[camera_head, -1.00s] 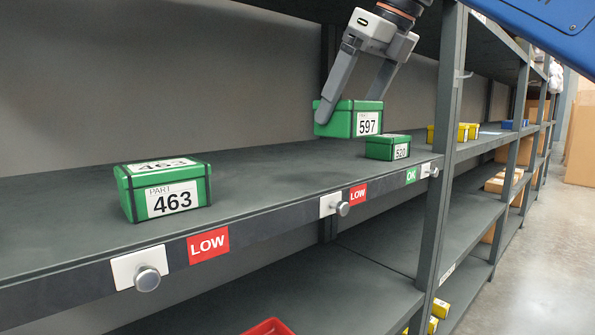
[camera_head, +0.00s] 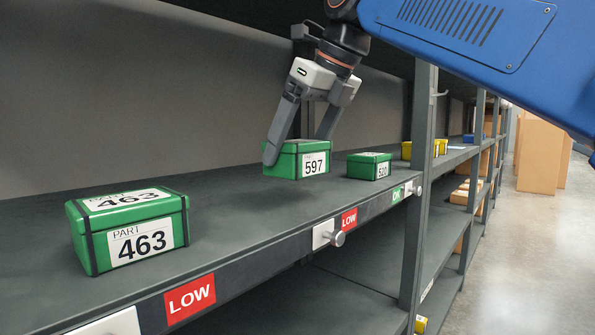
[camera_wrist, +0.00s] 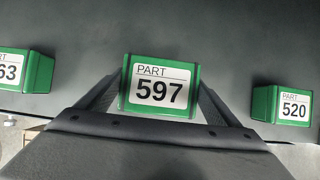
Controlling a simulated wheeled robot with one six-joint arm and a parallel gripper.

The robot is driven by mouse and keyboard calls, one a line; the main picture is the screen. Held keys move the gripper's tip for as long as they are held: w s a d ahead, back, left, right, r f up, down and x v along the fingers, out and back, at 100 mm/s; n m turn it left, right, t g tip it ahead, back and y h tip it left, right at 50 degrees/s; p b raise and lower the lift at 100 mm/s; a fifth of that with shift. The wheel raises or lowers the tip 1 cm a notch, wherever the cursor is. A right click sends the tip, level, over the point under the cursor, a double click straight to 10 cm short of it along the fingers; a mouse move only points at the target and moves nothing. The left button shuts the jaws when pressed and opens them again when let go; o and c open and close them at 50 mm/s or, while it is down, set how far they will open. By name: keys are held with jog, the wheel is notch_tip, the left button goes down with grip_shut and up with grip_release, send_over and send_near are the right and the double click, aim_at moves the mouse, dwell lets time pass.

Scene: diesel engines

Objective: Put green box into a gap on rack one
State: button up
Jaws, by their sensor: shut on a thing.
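A green box labelled 597 (camera_head: 285,163) is between the fingers of my gripper (camera_head: 298,150), which is shut on it. The box is upright at the shelf surface, between the green box 463 (camera_head: 100,238) on the left and the green box 520 (camera_head: 362,168) on the right. Whether it touches the shelf or hovers just above is hard to tell. In the wrist view, box 597 (camera_wrist: 190,112) is centred between the fingers, with clear space on both sides. Boxes 463 (camera_wrist: 40,72) and 520 (camera_wrist: 262,103) show at the picture's sides.
The grey shelf (camera_head: 225,210) has bare room between box 463 and box 597. Red LOW labels (camera_head: 190,298) and a green OK label (camera_head: 397,194) are on its front edge. A rack post (camera_head: 418,190) stands right of box 520. Yellow boxes (camera_head: 440,147) lie beyond it.

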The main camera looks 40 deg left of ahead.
aim_at(311, 141)
jog(key=shift+f, duration=2.25)
jog(key=shift+f, duration=0.1)
jog(key=o, duration=1.3)
jog(key=shift+o, duration=0.2)
jog(key=v, duration=1.1)
jog(key=shift+a, duration=0.1)
jog(key=shift+d+r, duration=0.35)
jog(key=shift+r, duration=0.2)
